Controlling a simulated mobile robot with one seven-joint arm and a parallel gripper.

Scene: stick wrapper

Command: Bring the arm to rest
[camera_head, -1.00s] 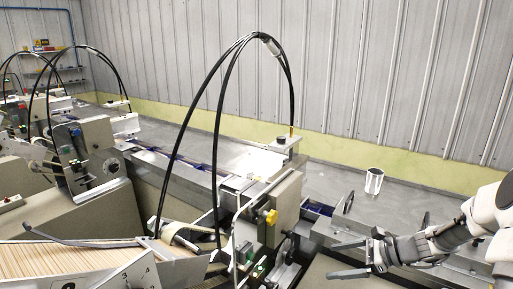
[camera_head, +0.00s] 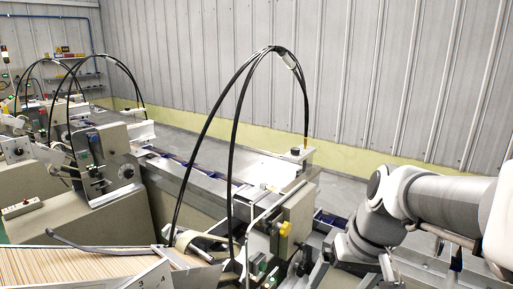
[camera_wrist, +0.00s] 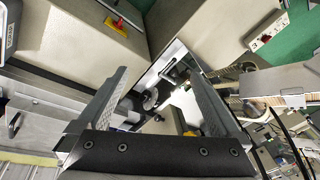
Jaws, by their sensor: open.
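My arm (camera_head: 440,200) shows at the right of the head view, light and dark grey, bent down in front of the machine's right end. My gripper (camera_wrist: 158,73) is in the wrist view, with its two grey fingers spread wide apart and nothing held between them. In the head view the fingers cannot be made out; the hand end is low, near the bottom edge. Machine parts lie beyond the fingers in the wrist view.
The wrapping machine (camera_head: 296,215) with looping black cables stands at centre. A tray of wooden sticks (camera_head: 75,268) is at lower left. More machines (camera_head: 100,165) stand at left. A corrugated grey wall (camera_head: 390,80) closes the back.

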